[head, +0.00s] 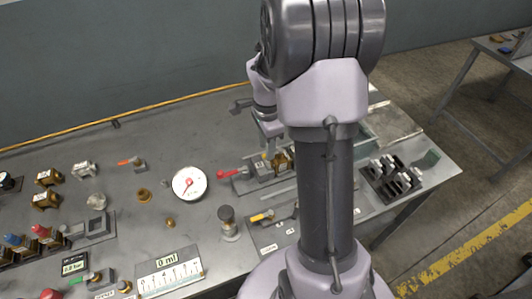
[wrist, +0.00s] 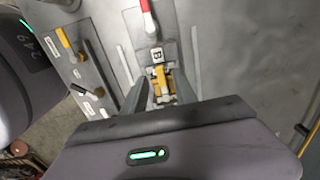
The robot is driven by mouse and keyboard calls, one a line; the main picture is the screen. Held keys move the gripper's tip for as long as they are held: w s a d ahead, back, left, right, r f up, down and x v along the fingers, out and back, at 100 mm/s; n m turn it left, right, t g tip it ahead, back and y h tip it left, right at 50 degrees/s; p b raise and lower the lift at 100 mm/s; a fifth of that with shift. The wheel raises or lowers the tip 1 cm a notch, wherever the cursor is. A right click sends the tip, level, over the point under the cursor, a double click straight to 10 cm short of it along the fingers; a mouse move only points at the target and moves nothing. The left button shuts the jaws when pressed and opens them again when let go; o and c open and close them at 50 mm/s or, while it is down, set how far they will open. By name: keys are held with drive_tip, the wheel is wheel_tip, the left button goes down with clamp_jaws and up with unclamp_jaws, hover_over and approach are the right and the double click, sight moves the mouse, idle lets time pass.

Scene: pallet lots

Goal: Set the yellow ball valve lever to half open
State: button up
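The yellow lever (head: 262,216) lies on a dark plate with small white labels, left of my arm's column in the head view. In the wrist view the yellow lever (wrist: 64,40) is at the upper left, beside a dark bar and the labels, which are too small to read. My gripper (head: 268,141) is above the table behind that plate, partly hidden by my arm. In the wrist view its two dark fingers (wrist: 160,95) stand apart, with a brass fitting (wrist: 159,76) showing between them. The gripper is away from the yellow lever; contact with the fitting cannot be told.
A red lever (head: 230,174) is on a grey valve close to the brass fitting. A knob on a post (head: 228,220) stands left of the yellow lever. A round gauge (head: 188,184) is farther left. A black rack (head: 392,176) stands at the right.

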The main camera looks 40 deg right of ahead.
drive_tip(key=shift+f, duration=0.85)
drive_tip(key=shift+c, duration=0.2)
drive_tip(key=shift+w, duration=0.1)
clamp_jaws()
drive_tip(key=shift+a+n, duration=0.1)
drive_tip(key=shift+n, duration=0.2)
drive_tip(key=s+n, duration=0.1)
drive_tip(key=n, duration=0.1)
drive_tip(key=s+n, duration=0.1)
drive_tip(key=n, duration=0.1)
drive_tip(key=shift+r+p, duration=0.1)
drive_tip(key=shift+p, duration=0.3)
drive_tip(key=shift+s+d+n+p, duration=0.15)
drive_tip(key=shift+s+n+p, duration=0.2)
drive_tip(key=shift+n, duration=0.7)
drive_tip(key=shift+s+d+n+p, duration=0.1)
drive_tip(key=shift+s+n, duration=0.3)
drive_tip(key=shift+n, duration=0.65)
